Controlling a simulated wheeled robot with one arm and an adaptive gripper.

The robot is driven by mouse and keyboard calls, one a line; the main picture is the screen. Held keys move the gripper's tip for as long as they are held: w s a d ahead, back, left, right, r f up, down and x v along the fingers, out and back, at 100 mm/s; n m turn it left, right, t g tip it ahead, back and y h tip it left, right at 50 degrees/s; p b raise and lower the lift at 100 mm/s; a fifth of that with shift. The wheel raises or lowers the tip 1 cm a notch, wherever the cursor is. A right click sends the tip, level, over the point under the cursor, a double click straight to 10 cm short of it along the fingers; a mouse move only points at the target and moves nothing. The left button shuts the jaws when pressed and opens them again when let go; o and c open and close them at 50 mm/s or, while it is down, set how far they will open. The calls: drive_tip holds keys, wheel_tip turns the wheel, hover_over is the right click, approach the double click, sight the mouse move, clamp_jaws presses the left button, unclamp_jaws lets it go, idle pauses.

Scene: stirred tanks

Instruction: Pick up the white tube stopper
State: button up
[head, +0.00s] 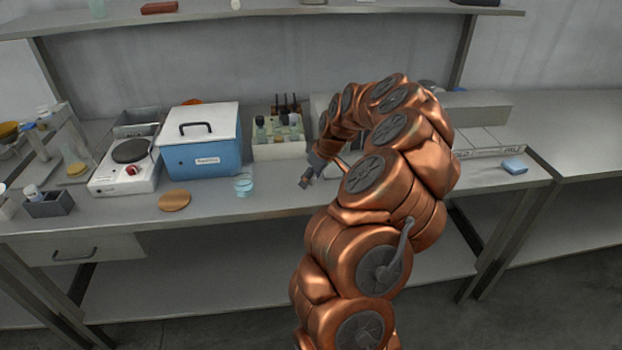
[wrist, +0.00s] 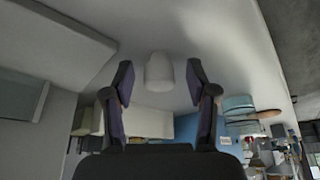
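The white tube stopper (wrist: 159,70) stands on the grey bench top in the wrist view, a short pale rounded cylinder. My gripper (wrist: 158,82) is open, with one dark finger on each side of the stopper's line and a visible gap to it on both sides. I cannot tell whether the fingertips reach as far as the stopper. In the head view my gripper (head: 308,178) is low over the front part of the bench, right of the glass beaker. I cannot make out the stopper in the head view.
A blue box with a white lid (head: 203,150), a small glass beaker (head: 243,184), a round cork mat (head: 174,201) and a hotplate (head: 124,172) stand to the left. A bottle rack (head: 279,150) is behind my gripper. A blue block (head: 514,166) lies at the right.

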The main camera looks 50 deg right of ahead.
drive_tip(key=c, duration=0.7)
drive_tip(key=shift+c, duration=0.2)
drive_tip(key=shift+r, duration=0.1)
